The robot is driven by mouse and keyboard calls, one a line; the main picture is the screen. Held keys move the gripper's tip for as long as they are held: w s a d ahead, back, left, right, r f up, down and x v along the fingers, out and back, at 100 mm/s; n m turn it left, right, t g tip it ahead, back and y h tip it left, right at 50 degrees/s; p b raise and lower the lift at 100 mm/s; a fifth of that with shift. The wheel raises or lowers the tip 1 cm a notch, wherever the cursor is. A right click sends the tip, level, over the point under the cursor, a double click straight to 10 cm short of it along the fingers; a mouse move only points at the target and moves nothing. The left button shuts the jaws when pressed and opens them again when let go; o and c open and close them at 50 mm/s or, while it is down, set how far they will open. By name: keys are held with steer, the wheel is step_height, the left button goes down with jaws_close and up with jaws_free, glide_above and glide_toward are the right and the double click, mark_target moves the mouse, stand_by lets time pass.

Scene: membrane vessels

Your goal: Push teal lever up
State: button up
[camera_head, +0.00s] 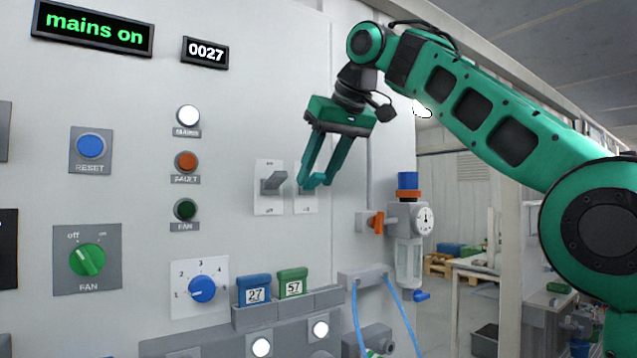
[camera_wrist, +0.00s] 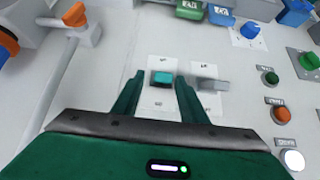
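The teal lever (camera_wrist: 162,79) shows in the wrist view as a short teal block on a white plate, between my two fingertips and slightly beyond them. In the head view its plate (camera_head: 306,207) is partly covered by my fingers, and I cannot make out the lever apart from them. My gripper (camera_head: 314,184), also in the wrist view (camera_wrist: 160,80), is open and empty, with its fingers pointing down toward the panel. I cannot tell whether either finger touches the lever.
A grey lever (camera_head: 273,182) stands on its own white plate just left of the teal lever's plate. A gauge unit (camera_head: 410,218) with an orange handle (camera_head: 375,222) is to the right. Two labelled boxes (camera_head: 254,289) (camera_head: 292,283) sit in a tray below.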

steer(key=v, duration=0.6)
steer(key=shift+d+r, duration=0.1)
steer(key=shift+d, duration=0.1)
stand_by(0.4)
